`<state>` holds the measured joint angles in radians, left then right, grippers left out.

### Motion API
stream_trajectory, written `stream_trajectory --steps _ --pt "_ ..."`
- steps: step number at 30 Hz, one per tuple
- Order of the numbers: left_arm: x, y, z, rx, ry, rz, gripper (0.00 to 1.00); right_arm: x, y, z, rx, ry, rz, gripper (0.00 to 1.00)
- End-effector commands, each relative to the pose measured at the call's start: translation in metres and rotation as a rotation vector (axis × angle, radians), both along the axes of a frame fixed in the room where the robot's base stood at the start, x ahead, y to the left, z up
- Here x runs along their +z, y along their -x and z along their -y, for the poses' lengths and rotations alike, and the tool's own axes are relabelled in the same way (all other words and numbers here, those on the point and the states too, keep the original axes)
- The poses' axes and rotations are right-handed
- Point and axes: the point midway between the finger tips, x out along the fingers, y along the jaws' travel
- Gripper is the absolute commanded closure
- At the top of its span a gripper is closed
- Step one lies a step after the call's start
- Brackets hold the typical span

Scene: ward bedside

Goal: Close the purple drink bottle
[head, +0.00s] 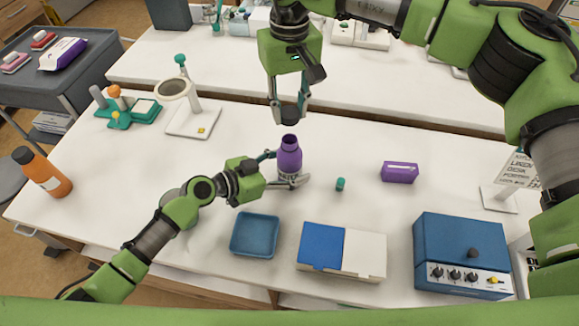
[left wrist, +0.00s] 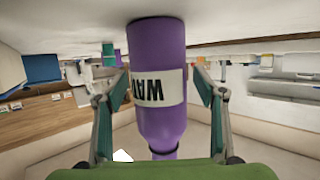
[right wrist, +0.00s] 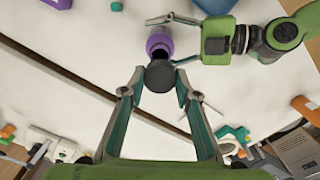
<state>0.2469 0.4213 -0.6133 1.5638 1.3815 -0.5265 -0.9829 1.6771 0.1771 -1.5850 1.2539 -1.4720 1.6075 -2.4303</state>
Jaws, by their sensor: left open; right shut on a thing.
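The purple drink bottle (head: 289,160) stands upright on the white table, its neck uncovered at the top. My left gripper (head: 287,169) is open around it, a finger on each side. In the left wrist view the bottle (left wrist: 160,115) shows between the spread fingers with a white label. My right gripper (head: 289,108) points down, shut on a dark round cap (head: 290,115), held above the bottle's neck and apart from it. In the right wrist view the cap (right wrist: 159,77) sits between the fingertips, partly covering the view of the bottle (right wrist: 159,42).
A blue tray (head: 234,240), a blue-and-white box (head: 357,252) and a blue device (head: 462,240) are in front. An orange bottle (head: 42,172) stands at left.

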Motion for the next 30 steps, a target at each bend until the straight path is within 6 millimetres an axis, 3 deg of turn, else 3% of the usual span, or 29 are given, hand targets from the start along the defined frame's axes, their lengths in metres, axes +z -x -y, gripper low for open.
stream_trajectory --steps 1,7,8,13,22,30 --pt "0.000 0.000 0.000 0.000 0.000 0.000 0.42 0.000 0.000 0.000 0.000 0.000 0.000 0.80" --pt "0.000 0.000 0.000 0.000 0.000 0.000 0.94 0.000 0.000 0.000 0.000 0.000 0.000 0.80" --pt "0.000 0.000 0.000 0.000 0.000 0.000 0.96 0.000 0.000 0.000 0.000 0.000 0.000 0.80" --pt "0.000 0.000 0.000 0.000 0.001 -0.001 0.96 -0.007 0.000 0.000 0.000 0.000 -0.001 0.80" --pt "0.000 0.000 -0.001 0.000 0.000 -0.001 0.96 -0.048 0.001 0.000 0.000 0.000 0.000 0.80" --pt "0.000 0.000 -0.001 0.000 0.000 -0.001 0.96 -0.050 0.000 0.000 0.000 0.000 0.002 0.80"
